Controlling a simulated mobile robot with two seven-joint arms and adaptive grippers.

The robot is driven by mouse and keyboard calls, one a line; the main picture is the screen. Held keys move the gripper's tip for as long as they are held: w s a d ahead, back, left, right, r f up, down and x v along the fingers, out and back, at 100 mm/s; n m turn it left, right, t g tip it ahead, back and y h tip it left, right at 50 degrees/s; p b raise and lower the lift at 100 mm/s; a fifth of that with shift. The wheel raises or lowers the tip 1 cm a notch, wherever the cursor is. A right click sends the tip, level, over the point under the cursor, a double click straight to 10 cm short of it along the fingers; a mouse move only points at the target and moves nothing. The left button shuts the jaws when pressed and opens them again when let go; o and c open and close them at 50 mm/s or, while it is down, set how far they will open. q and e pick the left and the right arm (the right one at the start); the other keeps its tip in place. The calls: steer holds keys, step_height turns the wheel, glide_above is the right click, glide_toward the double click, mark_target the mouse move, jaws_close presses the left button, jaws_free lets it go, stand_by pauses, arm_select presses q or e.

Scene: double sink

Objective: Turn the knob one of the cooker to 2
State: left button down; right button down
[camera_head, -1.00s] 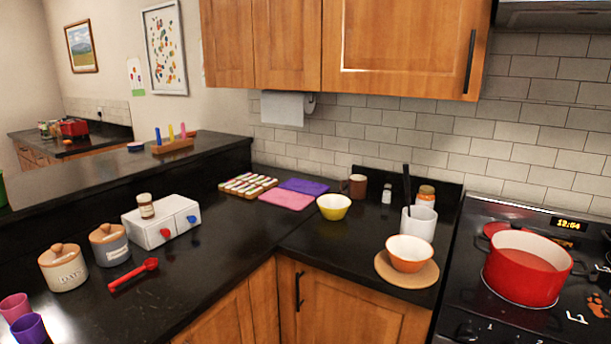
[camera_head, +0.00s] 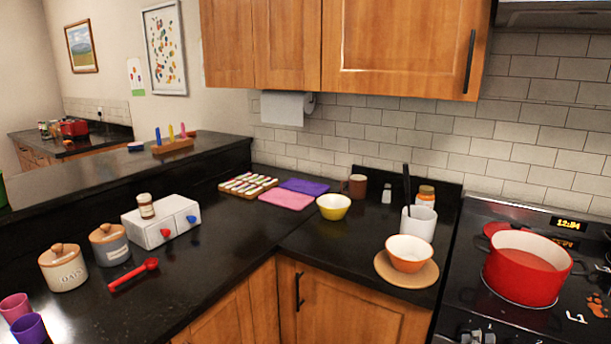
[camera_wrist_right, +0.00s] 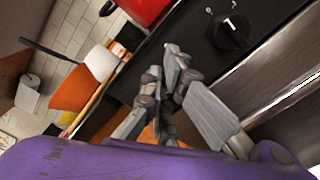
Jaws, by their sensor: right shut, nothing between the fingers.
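The cooker (camera_head: 462,262) is black and stands at the right in the head view. A round black knob (camera_wrist_right: 232,32) with a white mark is on the cooker's front in the right wrist view; its setting is too small to read. My right gripper (camera_head: 478,337) shows only as grey tips at the bottom edge of the head view, over the cooker's front. In the right wrist view my right gripper (camera_wrist_right: 166,72) is shut and empty, to the left of and below the knob, with a visible gap. My left gripper is in neither view.
A red pot (camera_head: 523,275) stands on the cooker top. Left of the cooker, an orange-and-white bowl (camera_head: 410,257) sits on a round board (camera_head: 383,268), with a white utensil holder (camera_head: 418,222) behind it. A metal bar (camera_wrist_right: 295,95) runs below the knob.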

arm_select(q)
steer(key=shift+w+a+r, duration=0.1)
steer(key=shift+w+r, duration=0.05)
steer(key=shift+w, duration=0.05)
arm_select(e)
steer(key=shift+w+d, duration=0.1)
steer(key=shift+w, duration=0.05)
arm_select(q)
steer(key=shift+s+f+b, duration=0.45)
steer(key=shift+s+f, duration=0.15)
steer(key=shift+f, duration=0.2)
arm_select(e)
steer(key=shift+w+a+f, duration=0.2)
steer(key=shift+a+f, duration=0.1)
steer(key=shift+f, duration=0.15)
stand_by(0.6)
stand_by(0.5)
